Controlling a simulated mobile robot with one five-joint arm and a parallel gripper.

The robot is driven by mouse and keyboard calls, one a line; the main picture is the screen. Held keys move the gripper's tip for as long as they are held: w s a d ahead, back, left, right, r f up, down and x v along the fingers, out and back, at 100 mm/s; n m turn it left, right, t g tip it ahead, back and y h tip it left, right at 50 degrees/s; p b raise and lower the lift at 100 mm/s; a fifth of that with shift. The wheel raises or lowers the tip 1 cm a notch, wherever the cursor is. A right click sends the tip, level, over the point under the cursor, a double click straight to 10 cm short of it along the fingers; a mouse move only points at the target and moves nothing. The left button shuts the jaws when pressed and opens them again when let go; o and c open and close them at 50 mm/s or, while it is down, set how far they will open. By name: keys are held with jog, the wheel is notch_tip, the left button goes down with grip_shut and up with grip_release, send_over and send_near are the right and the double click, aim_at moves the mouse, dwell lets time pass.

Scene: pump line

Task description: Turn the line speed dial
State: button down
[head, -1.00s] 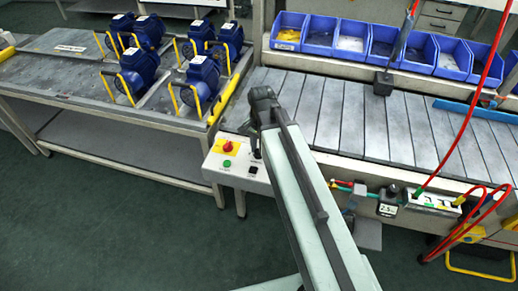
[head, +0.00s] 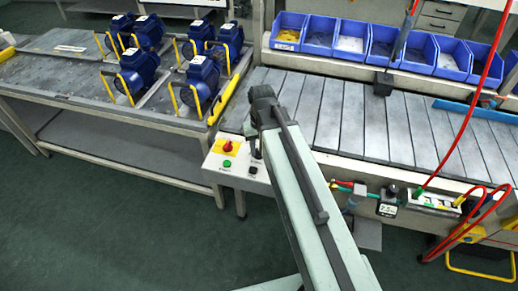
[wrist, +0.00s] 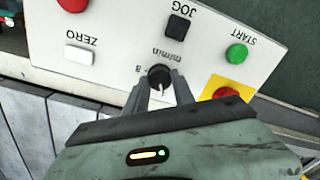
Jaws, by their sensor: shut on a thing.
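The line speed dial is a small black knob (wrist: 159,75) on a white control panel (wrist: 120,35), with a scale lettered "m/min" beside it in the wrist view. A white mark shows on its side toward my gripper. My gripper (wrist: 158,84) is shut on the dial, one finger on each side. In the head view the panel (head: 238,176) sits at the left front corner of the conveyor, and my gripper (head: 255,151) reaches down to it. My arm hides the dial and the right part of the panel there.
Around the dial are a black JOG button (wrist: 177,27), a green START button (wrist: 236,53), a white ZERO button (wrist: 79,54) and a red knob on yellow (wrist: 225,92). Blue pumps (head: 136,78) stand on the left bench. A red hose (head: 460,110) hangs at right.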

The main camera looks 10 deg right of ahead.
jog(key=shift+n, duration=0.6)
jog(key=c, duration=1.1)
grip_release()
jog(key=shift+o, duration=0.2)
jog(key=shift+r, duration=0.1)
notch_tip(320, 180, up, 8)
jog(key=p, duration=0.8)
jog(key=shift+d, duration=0.15)
jog(key=shift+f, duration=0.2)
